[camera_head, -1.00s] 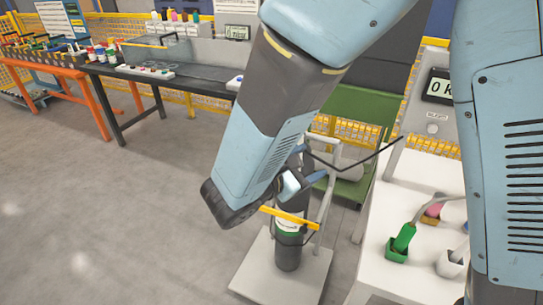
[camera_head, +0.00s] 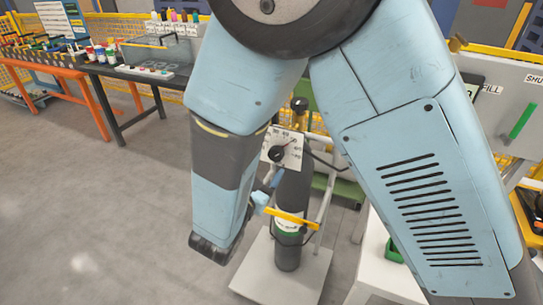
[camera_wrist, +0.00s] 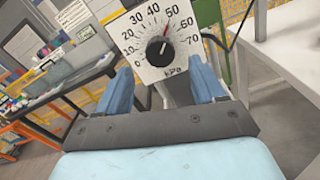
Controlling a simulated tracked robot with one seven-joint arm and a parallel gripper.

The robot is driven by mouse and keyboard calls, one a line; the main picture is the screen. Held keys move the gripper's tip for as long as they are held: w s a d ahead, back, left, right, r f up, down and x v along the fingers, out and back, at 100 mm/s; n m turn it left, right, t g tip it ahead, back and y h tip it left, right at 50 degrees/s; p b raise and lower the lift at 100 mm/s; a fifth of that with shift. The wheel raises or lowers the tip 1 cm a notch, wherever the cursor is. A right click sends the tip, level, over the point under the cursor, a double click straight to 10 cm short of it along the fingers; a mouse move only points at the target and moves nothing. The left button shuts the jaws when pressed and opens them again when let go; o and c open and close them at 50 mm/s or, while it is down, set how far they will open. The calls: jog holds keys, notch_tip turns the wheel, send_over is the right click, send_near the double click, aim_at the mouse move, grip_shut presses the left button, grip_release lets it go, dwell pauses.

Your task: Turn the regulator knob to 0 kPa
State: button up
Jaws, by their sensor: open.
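The black regulator knob (camera_wrist: 160,51) sits at the centre of a white square dial plate (camera_wrist: 140,70) marked in kPa from 0 at lower left to 70 at right. In the head view, the knob (camera_head: 277,154) and plate (camera_head: 296,152) show at the top of a dark gas cylinder (camera_head: 289,190). My gripper (camera_wrist: 162,85) is open and empty, its blue fingers below and either side of the knob, apart from it. In the head view, my gripper (camera_head: 264,192) is below the plate.
The cylinder stands on a pale base plate (camera_head: 255,275) with a yellow bar (camera_head: 290,217) and a frame. A white table (camera_head: 375,260) is close on the right. A workbench (camera_head: 140,78) stands farther back on the left. Open floor lies to the left.

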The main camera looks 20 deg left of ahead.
aim_at(274, 156)
jog(key=w, duration=0.6)
jog(key=shift+w+d, duration=0.25)
jog(key=shift+d, duration=0.05)
jog(key=c, duration=1.1)
jog(key=shift+o, duration=0.2)
jog(key=shift+a, duration=0.15)
